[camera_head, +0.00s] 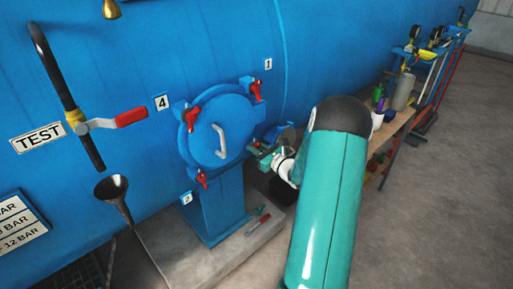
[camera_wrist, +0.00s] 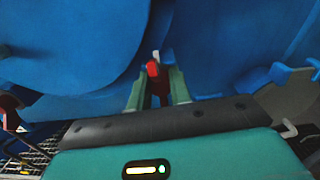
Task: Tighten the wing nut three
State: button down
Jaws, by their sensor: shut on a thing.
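The round blue hatch (camera_head: 212,140) with a pale handle (camera_head: 220,141) is on the blue vessel. Red wing nuts show near the label 4 (camera_head: 191,117), near the label 1 (camera_head: 256,90) and at the hatch's lower left (camera_head: 201,180), beside a small label (camera_head: 186,198) that seems to read 3. My gripper (camera_head: 262,152) is at the lower right of the hatch. In the wrist view its green fingers (camera_wrist: 157,93) are shut on a red wing nut (camera_wrist: 153,70). That nut's number label is not visible.
A red-handled valve (camera_head: 130,117) and a black funnel (camera_head: 112,190) stand to the left. Red and green tools (camera_head: 258,222) lie on the plinth below the hatch. A bench (camera_head: 388,135) with bottles stands at the right. The floor at the right is clear.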

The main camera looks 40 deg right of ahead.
jog(key=shift+m, duration=0.6)
jog(key=c, duration=1.3)
grip_release()
jog(key=shift+s, duration=0.15)
jog(key=s, duration=1.3)
jog(key=shift+s+d, duration=0.2)
jog(key=shift+s, duration=0.1)
